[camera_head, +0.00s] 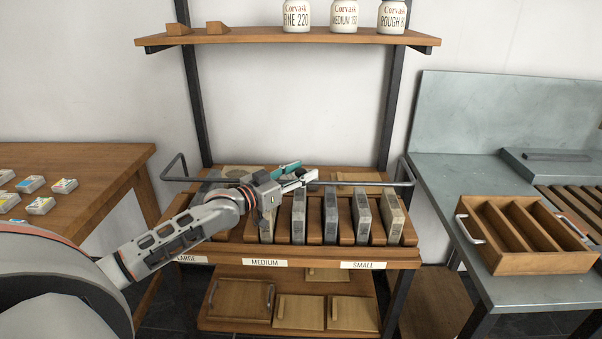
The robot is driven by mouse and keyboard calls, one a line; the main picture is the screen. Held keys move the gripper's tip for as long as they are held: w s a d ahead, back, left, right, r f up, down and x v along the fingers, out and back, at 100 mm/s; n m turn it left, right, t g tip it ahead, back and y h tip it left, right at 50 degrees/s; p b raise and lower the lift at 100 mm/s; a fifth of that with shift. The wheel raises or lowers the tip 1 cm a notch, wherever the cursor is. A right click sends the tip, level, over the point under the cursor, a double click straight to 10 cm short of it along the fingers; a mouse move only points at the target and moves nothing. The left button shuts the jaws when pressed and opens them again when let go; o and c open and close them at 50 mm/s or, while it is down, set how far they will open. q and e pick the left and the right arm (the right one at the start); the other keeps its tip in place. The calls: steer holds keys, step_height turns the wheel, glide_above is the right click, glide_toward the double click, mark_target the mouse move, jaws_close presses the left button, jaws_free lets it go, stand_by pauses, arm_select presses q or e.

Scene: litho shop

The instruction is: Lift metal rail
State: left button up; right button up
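The metal rail (350,183) is a thin dark bar running across the rack, above the row of upright grey stones. Its ends bend back at the left and right sides of the rack. My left gripper (303,177) is at the middle of the rail, with its fingers pointing right. The fingers overlap the rail in the head view and hide part of it. I cannot tell whether they are closed on it or only around or beside it. My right gripper is not in view.
Grey stones (362,216) stand in slots of the wooden rack (400,254), under my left gripper. A shelf (300,36) with jars is above. A wooden tray (540,263) sits on the metal bench (455,180) at right. A wooden table (100,192) is at left.

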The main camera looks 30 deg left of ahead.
arm_select(q)
jaws_close()
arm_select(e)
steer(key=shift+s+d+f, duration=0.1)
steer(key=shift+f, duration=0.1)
arm_select(q)
steer(key=shift+r, duration=0.1)
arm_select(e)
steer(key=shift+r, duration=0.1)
